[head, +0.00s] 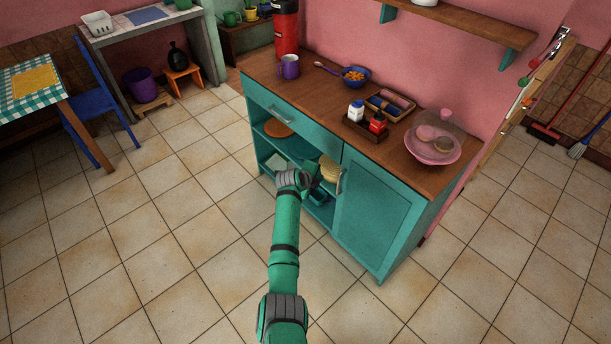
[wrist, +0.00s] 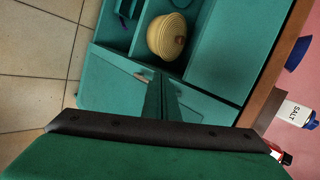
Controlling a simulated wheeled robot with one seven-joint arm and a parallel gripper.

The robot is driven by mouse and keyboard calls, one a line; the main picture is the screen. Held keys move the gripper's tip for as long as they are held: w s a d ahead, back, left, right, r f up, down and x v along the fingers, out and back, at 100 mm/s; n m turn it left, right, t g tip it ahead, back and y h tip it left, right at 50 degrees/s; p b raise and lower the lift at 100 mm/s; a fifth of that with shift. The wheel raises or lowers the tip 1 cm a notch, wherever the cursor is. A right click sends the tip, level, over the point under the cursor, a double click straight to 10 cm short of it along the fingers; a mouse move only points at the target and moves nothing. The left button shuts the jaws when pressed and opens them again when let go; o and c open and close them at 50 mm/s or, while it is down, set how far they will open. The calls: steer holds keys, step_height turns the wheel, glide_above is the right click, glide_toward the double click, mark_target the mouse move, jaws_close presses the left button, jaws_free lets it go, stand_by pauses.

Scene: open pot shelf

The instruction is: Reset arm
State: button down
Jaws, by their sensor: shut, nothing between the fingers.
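My gripper (head: 314,182) is at the open front of the teal cabinet (head: 375,215), near its lower shelves. In the wrist view its narrow fingers (wrist: 160,92) are together, with nothing between them. A cream ribbed bowl or pot (head: 330,169) sits in the cabinet just beyond my gripper. It also shows in the wrist view (wrist: 167,37), apart from the fingers. My arm reaches forward from the bottom of the head view and hides part of the open shelves.
The cabinet's closed door is right of my gripper. The wooden top carries a purple mug (head: 289,67), a blue bowl (head: 356,76), a shaker tray (head: 364,127) and a glass-domed dish (head: 433,145). The tiled floor (head: 170,230) in front is clear.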

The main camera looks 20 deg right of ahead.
steer(key=s+a+r, duration=0.1)
steer(key=a+r, duration=0.3)
steer(key=s+f+n+t, duration=0.2)
steer(key=s+f+n, duration=0.4)
steer(key=s+f, duration=0.45)
steer(key=s+a+f+n+t+y, duration=0.1)
steer(key=s+a+n, duration=0.3)
steer(key=s, duration=0.6)
steer(key=s+a+f+n+t+y, duration=0.1)
steer(key=s+a+n+t, duration=0.15)
steer(key=s+n, duration=0.45)
steer(key=s+a+r+n+t+y, duration=0.1)
steer(key=s+a+r+n, duration=0.15)
steer(key=s, duration=0.45)
steer(key=s+a+r+n+y, duration=0.1)
steer(key=s+a+r, duration=0.15)
steer(key=s, duration=0.45)
steer(key=s+a+r+n+t+y, duration=0.1)
steer(key=s+a+r+n, duration=0.1)
steer(key=s+a, duration=0.35)
steer(key=s+a+r+n+t+y, duration=0.1)
steer(key=s+a+r+n, duration=0.2)
steer(key=s+r, duration=0.9)
step_height(320, 180, up, 3)
steer(key=shift+s+a+r+n, duration=0.1)
steer(key=shift+s+a+n, duration=0.2)
steer(key=shift+n, duration=0.35)
steer(key=shift+d, duration=0.1)
